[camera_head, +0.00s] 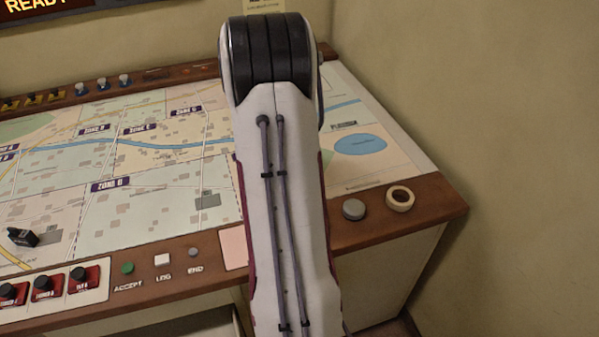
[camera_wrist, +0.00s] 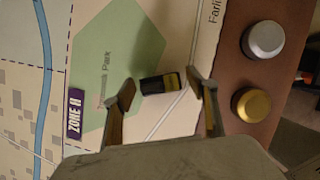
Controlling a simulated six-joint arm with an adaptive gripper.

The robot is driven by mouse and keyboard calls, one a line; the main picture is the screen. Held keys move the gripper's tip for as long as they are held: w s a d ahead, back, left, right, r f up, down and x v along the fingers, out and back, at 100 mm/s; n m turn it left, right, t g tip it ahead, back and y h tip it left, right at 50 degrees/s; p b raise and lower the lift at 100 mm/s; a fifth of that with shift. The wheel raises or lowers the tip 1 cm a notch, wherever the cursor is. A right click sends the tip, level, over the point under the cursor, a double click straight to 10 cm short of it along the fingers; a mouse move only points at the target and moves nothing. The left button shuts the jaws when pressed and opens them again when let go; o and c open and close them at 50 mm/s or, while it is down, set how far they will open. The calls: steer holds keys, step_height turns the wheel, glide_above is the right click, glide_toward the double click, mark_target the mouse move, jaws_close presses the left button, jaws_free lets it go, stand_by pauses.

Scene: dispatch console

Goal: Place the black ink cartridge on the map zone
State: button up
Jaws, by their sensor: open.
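A small black block with a yellow stripe (camera_wrist: 150,85) lies on the map in the wrist view, on the edge of a green park area. My gripper (camera_wrist: 158,86) is open, with one finger on each side of this block; I cannot tell how far above the map the fingertips are. Another small black object (camera_head: 22,237) lies on the map (camera_head: 150,212) at the far left of the head view. I cannot tell for certain which of the two is the black ink cartridge. A purple Zone H label (camera_wrist: 75,115) is left of the park. My gripper is hidden in the head view.
A silver knob (camera_wrist: 263,40) and a gold knob (camera_wrist: 251,104) stand on the wooden rim right of the gripper. A grey round button (camera_head: 354,209) and a tape roll (camera_head: 400,198) are on the front rim. Red switches (camera_head: 46,287) are at front left.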

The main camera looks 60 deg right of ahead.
steer(key=v, duration=1.1)
steer(key=shift+r, duration=0.35)
steer(key=shift+a, duration=0.1)
steer(key=w+a+r+m+t, duration=0.25)
steer(key=a+r, duration=0.25)
steer(key=a, duration=0.7)
steer(key=w+a+r+m+t, duration=0.2)
steer(key=a+r+m, duration=0.2)
steer(key=a, duration=0.7)
steer(key=s+a+m+t+y, duration=0.1)
steer(key=s+a+m+y, duration=0.1)
steer(key=a, duration=0.8)
steer(key=s+a+m+t+y, duration=0.2)
steer(key=s+a+m, duration=0.3)
steer(key=a, duration=0.6)
steer(key=shift+s+r, duration=0.3)
steer(key=shift+s, duration=0.8)
